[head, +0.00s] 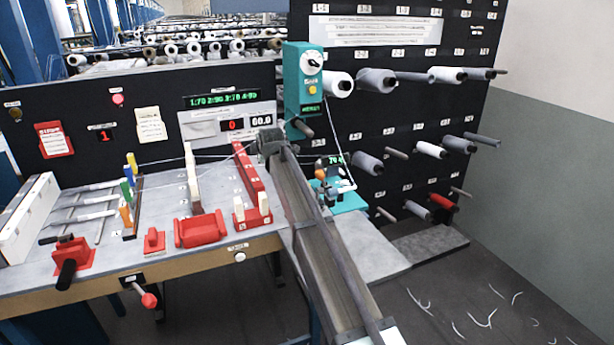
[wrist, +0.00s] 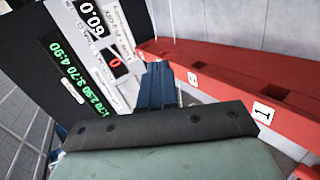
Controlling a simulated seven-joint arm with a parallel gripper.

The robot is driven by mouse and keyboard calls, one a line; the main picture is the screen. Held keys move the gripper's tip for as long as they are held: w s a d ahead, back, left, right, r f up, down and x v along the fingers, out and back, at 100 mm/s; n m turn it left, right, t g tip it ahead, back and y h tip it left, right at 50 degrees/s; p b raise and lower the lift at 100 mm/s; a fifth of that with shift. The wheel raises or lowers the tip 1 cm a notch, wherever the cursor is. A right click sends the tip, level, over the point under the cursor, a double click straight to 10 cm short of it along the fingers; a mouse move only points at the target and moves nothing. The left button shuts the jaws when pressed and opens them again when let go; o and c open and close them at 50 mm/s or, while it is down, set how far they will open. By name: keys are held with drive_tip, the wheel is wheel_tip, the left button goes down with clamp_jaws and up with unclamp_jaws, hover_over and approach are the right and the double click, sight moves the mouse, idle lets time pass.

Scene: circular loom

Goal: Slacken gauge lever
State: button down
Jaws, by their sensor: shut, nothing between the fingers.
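My gripper (head: 268,138) is in front of the black panel, left of the gauge unit and above the red slotted rail (head: 249,172). In the wrist view, the fingers of my gripper (wrist: 158,85) are together and empty, with the red rail (wrist: 225,72) to their right.
A white thread (head: 185,157) runs from the coloured guides (head: 128,190) towards the gauge. Red clamps, including a black-handled one (head: 72,262), and a red-knobbed lever (head: 146,298) line the bench front. A rack of bobbins (head: 418,110) stands right.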

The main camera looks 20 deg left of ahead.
drive_tip(key=s+a+r+n+h, duration=0.3)
drive_tip(key=s+a+n, duration=0.5)
drive_tip(key=s+a, duration=1)
drive_tip(key=w+d+f+m+h, duration=0.1)
drive_tip(key=w+d+h, duration=0.3)
drive_tip(key=d, duration=0.5)
drive_tip(key=w+d+f+m+h, duration=0.1)
drive_tip(key=w+d, duration=0.4)
drive_tip(key=d, duration=0.5)
drive_tip(key=w+d+f+m+h, duration=0.2)
drive_tip(key=d+h, duration=0.4)
drive_tip(key=d, duration=0.3)
drive_tip(key=w+f, duration=0.1)
drive_tip(key=w, duration=0.1)
drive_tip(key=shift+w+d+t+h, duration=0.2)
drive_tip(key=shift+w+t+h, duration=0.1)
drive_tip(key=shift+t, duration=0.1)
approach(322, 178)
drive_tip(key=w+f, duration=0.1)
drive_tip(key=w, duration=0.1)
drive_tip(key=w+f, duration=0.2)
drive_tip(key=shift+d+f, duration=0.1)
drive_tip(key=shift+d, duration=0.3)
